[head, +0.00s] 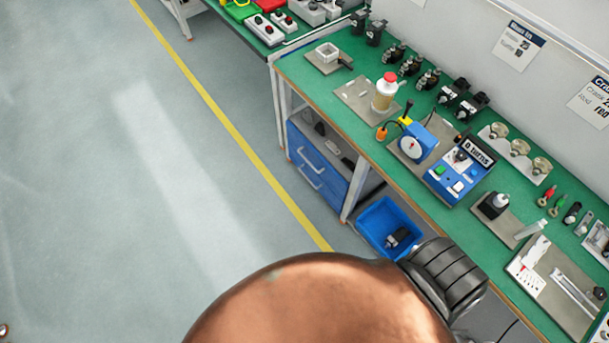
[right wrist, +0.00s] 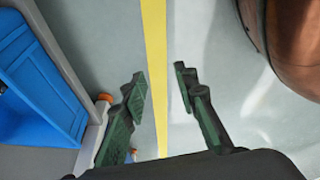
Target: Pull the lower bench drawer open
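The lower drawer's handle (head: 310,179) sits below the upper handle (head: 306,157). My right gripper (right wrist: 160,78) is open and empty over the floor in the right wrist view, its fingers on either side of the yellow line. No drawer handle lies between its fingers. My left gripper is not in view.
A blue bin (head: 376,233) with a dark item stands right of the drawer unit, below the bench. Loose items lie on top of the unit. The bench top (head: 300,68) is crowded with devices. The floor (head: 130,180) left of the yellow line is clear.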

